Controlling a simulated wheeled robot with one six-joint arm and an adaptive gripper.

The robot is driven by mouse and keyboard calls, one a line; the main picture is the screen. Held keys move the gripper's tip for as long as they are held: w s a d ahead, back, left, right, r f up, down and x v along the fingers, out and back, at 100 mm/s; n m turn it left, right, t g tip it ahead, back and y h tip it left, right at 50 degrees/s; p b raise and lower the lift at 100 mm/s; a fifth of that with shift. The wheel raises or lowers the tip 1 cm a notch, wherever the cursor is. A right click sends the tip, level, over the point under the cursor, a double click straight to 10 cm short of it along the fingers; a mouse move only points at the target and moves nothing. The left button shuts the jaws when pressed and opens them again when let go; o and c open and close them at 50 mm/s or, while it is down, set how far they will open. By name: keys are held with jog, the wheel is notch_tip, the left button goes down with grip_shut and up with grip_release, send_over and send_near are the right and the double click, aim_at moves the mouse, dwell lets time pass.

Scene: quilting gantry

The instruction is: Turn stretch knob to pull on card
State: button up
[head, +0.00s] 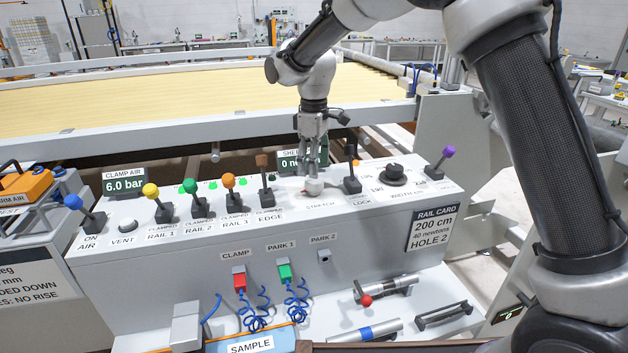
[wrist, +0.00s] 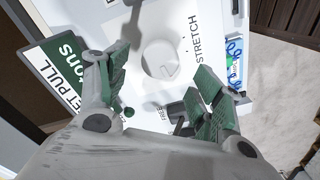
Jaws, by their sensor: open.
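The white round stretch knob (head: 313,187) sits on the sloped top of the grey control console, above its STRETCH label. In the wrist view the knob (wrist: 160,59) lies between and beyond my fingertips. My gripper (head: 312,166) points down just above the knob, open and empty; whether a finger touches it I cannot tell.
A brown EDGE lever (head: 264,168) stands left of the knob and a black LOCK lever (head: 352,170) right of it. Further right are a black width knob (head: 394,174) and a purple lever (head: 445,158). Several coloured levers line the left. The quilting bed (head: 180,100) lies behind.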

aim_at(314, 180)
notch_tip(314, 180, down, 6)
jog(key=shift+r, duration=0.25)
jog(key=c, duration=1)
